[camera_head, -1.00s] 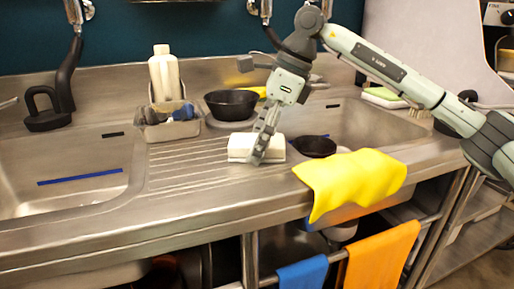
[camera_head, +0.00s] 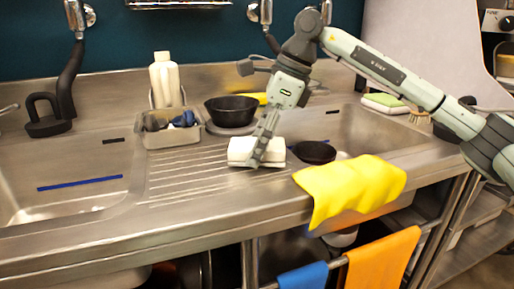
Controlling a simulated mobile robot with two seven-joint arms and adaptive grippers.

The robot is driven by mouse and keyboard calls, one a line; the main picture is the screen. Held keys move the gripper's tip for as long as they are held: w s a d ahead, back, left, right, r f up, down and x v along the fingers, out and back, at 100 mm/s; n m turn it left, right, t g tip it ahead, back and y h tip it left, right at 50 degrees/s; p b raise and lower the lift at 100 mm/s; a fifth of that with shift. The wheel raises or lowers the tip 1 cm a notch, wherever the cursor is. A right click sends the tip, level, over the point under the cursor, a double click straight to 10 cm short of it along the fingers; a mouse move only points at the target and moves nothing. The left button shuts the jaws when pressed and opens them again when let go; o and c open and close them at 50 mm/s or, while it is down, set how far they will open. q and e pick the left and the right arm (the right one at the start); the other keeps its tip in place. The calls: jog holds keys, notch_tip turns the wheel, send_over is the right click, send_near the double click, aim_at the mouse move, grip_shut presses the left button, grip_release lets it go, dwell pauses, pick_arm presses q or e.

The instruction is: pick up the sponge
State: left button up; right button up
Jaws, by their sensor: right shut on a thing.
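A white sponge-like block (camera_head: 240,150) lies on the ribbed steel drainboard in the middle. My right gripper (camera_head: 258,158) reaches down over it from above, its fingers at the block's middle and partly covering it. It is shut on the block. The block appears at counter level; whether there is a gap beneath it I cannot tell. A green and white sponge (camera_head: 385,102) rests at the back right of the counter, apart from the gripper. My left gripper is not in view.
A black bowl (camera_head: 232,109) and a grey tub (camera_head: 170,136) with dark items stand behind. A white bottle (camera_head: 165,80) is farther back. A small black pan (camera_head: 316,152) sits right of the block. A yellow cloth (camera_head: 350,186) hangs over the front edge. Sink basins lie either side.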

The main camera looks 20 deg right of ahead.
aim_at(247, 144)
jog(key=r, duration=0.4)
jog(key=shift+s+a+r, duration=0.2)
jog(key=shift+s+a, duration=0.15)
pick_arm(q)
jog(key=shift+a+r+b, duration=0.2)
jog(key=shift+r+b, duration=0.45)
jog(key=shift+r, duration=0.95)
pick_arm(e)
jog(key=s+a+r, duration=0.6)
jog(key=s, duration=0.2)
jog(key=shift+s+a+r, duration=0.2)
jog(key=shift+a, duration=0.15)
